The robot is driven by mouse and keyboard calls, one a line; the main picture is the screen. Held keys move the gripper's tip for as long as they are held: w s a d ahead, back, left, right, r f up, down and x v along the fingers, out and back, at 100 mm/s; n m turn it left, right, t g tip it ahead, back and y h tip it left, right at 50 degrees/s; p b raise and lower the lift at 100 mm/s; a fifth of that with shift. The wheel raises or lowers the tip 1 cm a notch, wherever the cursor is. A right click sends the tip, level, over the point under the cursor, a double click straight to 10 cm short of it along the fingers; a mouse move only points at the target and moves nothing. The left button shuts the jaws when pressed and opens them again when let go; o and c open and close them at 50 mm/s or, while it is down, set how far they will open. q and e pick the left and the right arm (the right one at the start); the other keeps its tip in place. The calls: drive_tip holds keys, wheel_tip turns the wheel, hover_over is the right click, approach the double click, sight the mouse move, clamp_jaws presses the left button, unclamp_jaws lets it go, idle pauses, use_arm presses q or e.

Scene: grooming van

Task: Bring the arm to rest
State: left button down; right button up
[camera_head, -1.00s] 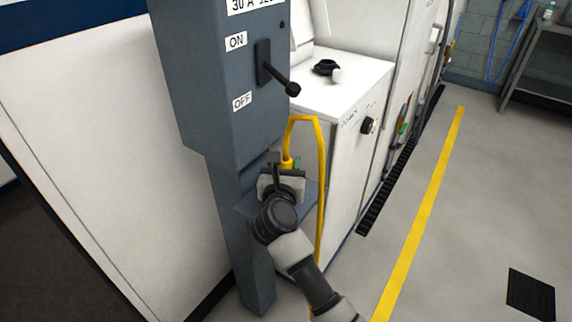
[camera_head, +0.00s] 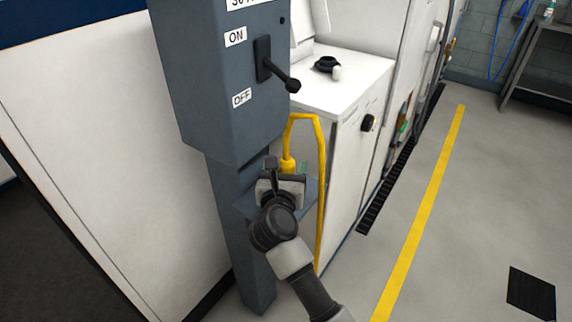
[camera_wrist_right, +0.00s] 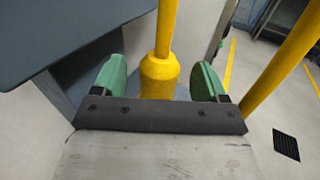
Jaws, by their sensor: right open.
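My right gripper (camera_head: 286,172) is in front of the grey pedestal, low beside the yellow cable. In the right wrist view its two green fingers (camera_wrist_right: 161,82) stand apart. The yellow connector (camera_wrist_right: 160,78) with its cable is between them, with a visible gap on each side. In the head view the yellow connector (camera_head: 288,164) shows just behind the gripper, partly hidden by it. My left gripper is not in view.
A grey switch box (camera_head: 220,90) with ON and OFF labels and a black lever (camera_head: 278,72) stands above the gripper. The yellow cable (camera_head: 321,190) loops right, next to a white cabinet (camera_head: 350,150). Floor at right is open.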

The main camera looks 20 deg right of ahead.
drive_tip(key=v, duration=0.5)
drive_tip(key=shift+s+a, duration=0.2)
drive_tip(key=shift+s, duration=0.15)
drive_tip(key=shift+s+r, duration=0.1)
drive_tip(key=shift+r, duration=0.1)
drive_tip(key=s+a+r+n+t+y, duration=0.25)
drive_tip(key=n+y, duration=0.35)
drive_tip(key=n, duration=0.4)
drive_tip(key=s+a+r+n+t+y, duration=0.1)
drive_tip(key=s+n+t+y, duration=0.3)
drive_tip(key=n, duration=0.6)
drive_tip(key=s+a+f+n+g+y, duration=0.1)
drive_tip(key=s+f+n+g+y, duration=0.3)
drive_tip(key=n, duration=0.4)
drive_tip(key=s+a+f+n+g+y, duration=0.25)
drive_tip(key=f+n+g, duration=0.35)
drive_tip(key=n, duration=0.3)
drive_tip(key=s+d+f+n+g+h, duration=0.6)
drive_tip(key=s+d+f+g+h, duration=0.4)
drive_tip(key=s+d, duration=0.4)
wheel_tip(320, 180, down, 24)
drive_tip(key=s+y+p, duration=0.1)
drive_tip(key=s+p, duration=0.1)
drive_tip(key=p, duration=0.1)
drive_tip(key=s+d+f+g+p, duration=0.2)
drive_tip(key=s+f, duration=1.1)
drive_tip(key=s, duration=0.2)
drive_tip(key=shift+s+d+p, duration=0.2)
drive_tip(key=shift+d+p, duration=0.1)
